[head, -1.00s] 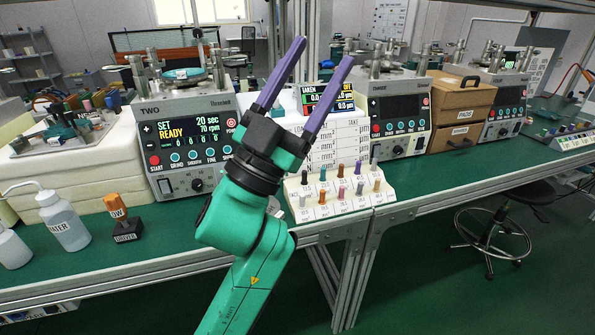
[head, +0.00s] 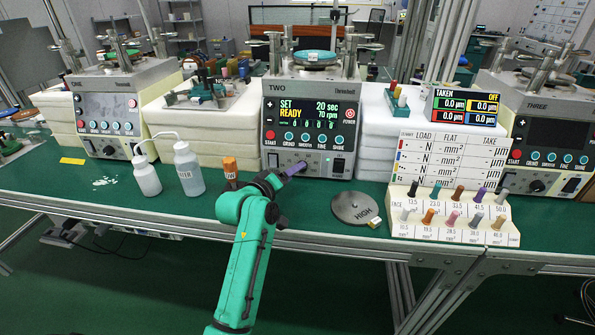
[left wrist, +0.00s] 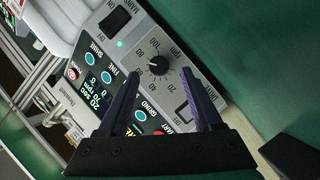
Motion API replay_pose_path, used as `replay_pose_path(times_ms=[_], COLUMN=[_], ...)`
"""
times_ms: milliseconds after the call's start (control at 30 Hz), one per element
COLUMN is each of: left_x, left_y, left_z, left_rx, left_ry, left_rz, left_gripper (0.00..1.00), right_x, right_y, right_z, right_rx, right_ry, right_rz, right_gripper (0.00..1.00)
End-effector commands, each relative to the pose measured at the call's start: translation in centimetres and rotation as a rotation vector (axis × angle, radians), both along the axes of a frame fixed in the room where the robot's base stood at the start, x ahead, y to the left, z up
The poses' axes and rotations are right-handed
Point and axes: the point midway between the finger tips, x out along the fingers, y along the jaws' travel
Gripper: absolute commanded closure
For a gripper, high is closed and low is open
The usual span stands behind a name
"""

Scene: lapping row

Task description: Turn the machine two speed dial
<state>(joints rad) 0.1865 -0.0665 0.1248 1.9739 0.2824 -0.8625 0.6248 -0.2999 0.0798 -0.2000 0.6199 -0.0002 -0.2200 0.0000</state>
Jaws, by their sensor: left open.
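Machine two (head: 272,113) stands at the centre back of the bench in the head view, its display reading 20 sec and 70 rpm, READY. Its speed dial (left wrist: 160,66) is a black knob on a numbered scale in the left wrist view. My left gripper (head: 301,168) reaches the lower front panel, its purple fingers largely hiding the dial in the head view. In the left wrist view the open fingers (left wrist: 163,76) point at the dial, one tip on each side of it. I cannot tell whether they touch it. My right gripper is not in view.
A water bottle (head: 188,170) and an orange-topped driver (head: 230,172) stand left of my arm. A round metal plate (head: 354,207) lies to its right, with a rack of coloured pegs (head: 448,225) beyond. Machine one (head: 115,110) and machine three (head: 548,130) flank the bench.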

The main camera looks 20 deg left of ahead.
Motion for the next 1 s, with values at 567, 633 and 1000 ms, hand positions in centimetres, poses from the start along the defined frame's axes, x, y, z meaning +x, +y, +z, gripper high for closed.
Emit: replay_pose_path(times_ms=[567,633,1000], left_x=[3.0,3.0,3.0], left_y=[-0.4,-0.4,-0.5], left_z=[-0.7,-0.7,0.5], left_rx=[0.0,0.0,0.133], left_ry=[-0.001,-0.001,0.04], left_rz=[-0.001,-0.001,-0.001], left_gripper=[0.75,1.0,1.0], right_x=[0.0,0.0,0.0], right_y=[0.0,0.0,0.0], right_z=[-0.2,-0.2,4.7], right_rx=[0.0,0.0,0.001], right_ry=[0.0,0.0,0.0], right_rz=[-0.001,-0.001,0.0], right_gripper=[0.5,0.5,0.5])
